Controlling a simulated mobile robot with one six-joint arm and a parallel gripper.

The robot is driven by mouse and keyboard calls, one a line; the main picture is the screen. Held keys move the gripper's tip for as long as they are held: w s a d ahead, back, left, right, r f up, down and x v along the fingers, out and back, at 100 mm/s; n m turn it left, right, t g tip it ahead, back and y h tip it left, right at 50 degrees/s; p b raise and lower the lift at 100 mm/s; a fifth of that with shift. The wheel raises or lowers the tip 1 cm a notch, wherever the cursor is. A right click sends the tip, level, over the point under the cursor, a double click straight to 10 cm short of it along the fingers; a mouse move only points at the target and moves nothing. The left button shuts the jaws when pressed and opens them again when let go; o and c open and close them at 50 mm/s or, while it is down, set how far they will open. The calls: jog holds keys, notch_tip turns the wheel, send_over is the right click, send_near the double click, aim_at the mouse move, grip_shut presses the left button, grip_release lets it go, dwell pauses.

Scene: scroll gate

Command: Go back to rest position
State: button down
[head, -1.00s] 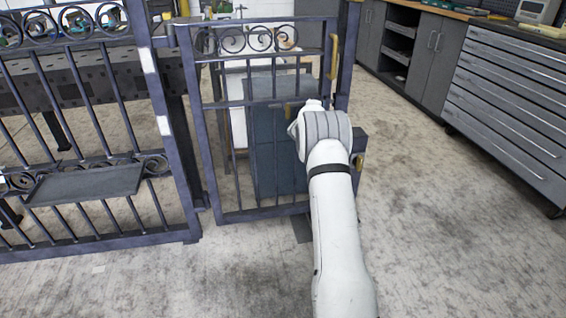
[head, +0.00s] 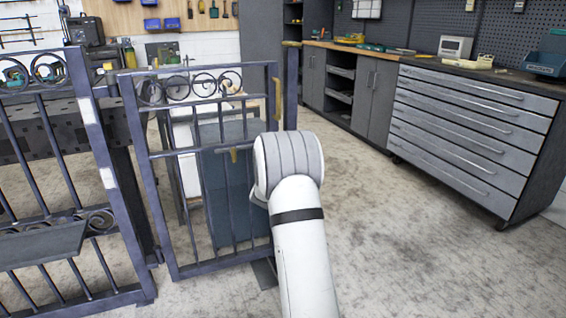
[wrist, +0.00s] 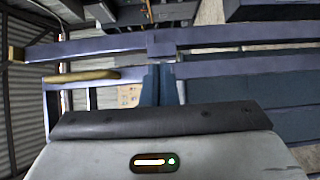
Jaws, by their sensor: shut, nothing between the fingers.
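The dark scroll gate leaf (head: 198,150) stands upright in the head view, with scrollwork along its top and vertical bars. A post (head: 291,85) stands just right of the leaf; I cannot tell whether the leaf is fully closed. My white arm reaches toward the leaf's right side, and its wrist hides the lower right edge. My gripper (wrist: 160,72) is hidden in the head view; in the wrist view its fingers are together and empty, before dark rails.
A fixed fence panel (head: 55,170) with a small shelf (head: 40,243) stands at left. A grey drawer cabinet (head: 470,135) and workbench line the back right. A dark panel (head: 225,185) stands behind the gate. The concrete floor at right is clear.

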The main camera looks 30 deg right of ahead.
jog(key=shift+s+a, duration=0.1)
jog(key=shift+s, duration=0.3)
jog(key=s+a+r+m+g+p, duration=0.3)
jog(key=s+r+m+g+p, duration=0.15)
jog(key=s+r+p, duration=0.5)
jog(key=s+a+r+m+g+p, duration=0.4)
jog(key=s+r+p, duration=0.3)
jog(key=s+r, duration=0.45)
jog(key=s+a+r+g+y+p, duration=0.1)
jog(key=s+a+r+y+p, duration=0.5)
jog(key=s+a+p, duration=0.2)
jog(key=s+a+r+y+p, duration=0.6)
jog(key=s+a+p, duration=0.3)
jog(key=s+a, duration=0.4)
jog(key=a, duration=0.3)
jog(key=shift+a+g+y, duration=0.3)
jog(key=shift+g+y, duration=0.05)
jog(key=shift+y, duration=0.05)
